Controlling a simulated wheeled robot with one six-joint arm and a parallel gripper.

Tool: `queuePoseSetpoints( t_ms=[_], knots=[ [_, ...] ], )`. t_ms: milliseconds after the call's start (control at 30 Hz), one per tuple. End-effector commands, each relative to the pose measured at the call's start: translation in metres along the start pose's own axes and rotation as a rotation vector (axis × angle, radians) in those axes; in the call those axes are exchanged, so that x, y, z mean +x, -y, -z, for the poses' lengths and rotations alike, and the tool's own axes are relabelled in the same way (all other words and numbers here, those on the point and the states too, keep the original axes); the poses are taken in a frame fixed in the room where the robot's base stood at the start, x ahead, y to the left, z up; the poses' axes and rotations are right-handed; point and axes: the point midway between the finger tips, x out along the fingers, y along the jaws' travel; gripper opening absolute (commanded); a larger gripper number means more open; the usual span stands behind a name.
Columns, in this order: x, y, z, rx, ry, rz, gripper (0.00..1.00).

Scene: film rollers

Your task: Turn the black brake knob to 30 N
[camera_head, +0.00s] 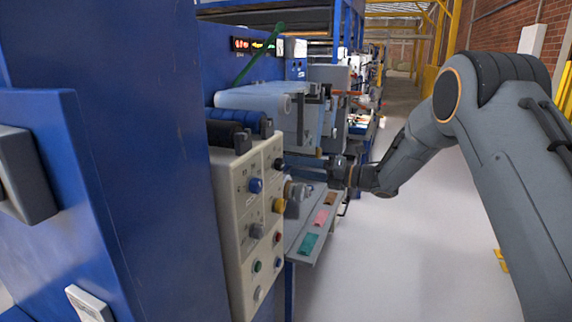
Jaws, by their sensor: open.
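The cream control panel (232,215) stands at the centre left with several knobs and buttons on its face. The black knob (279,164) is at the panel's upper right. Its pointer and scale are too small to read. A blue knob (256,185) is to its lower left, and a yellow knob (279,205) and a grey knob (257,230) are lower down.
Blue machine housing (130,130) fills the left. A shelf (300,240) with a teal pad (309,244) and a pink pad (321,217) lies behind and below my gripper. Rollers (255,103) are above it.

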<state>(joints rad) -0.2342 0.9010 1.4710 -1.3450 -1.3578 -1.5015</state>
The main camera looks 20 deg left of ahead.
Motion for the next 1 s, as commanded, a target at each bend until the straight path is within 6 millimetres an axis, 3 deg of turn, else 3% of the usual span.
queuePoseSetpoints(
  t_ms=[233,600,667,867,1000],
  knots=[
    [0.032,0.0,0.0,0.001,0.0,0.001,0.51],
    [0.039,0.001,0.0,0.003,0.002,0.002,0.51],
    [0.038,0.001,0.0,0.003,0.002,0.003,0.44],
    [0.038,0.001,0.0,0.003,0.002,0.003,0.1],
    [0.038,0.001,0.0,0.006,0.002,0.003,0.1]
  ],
)
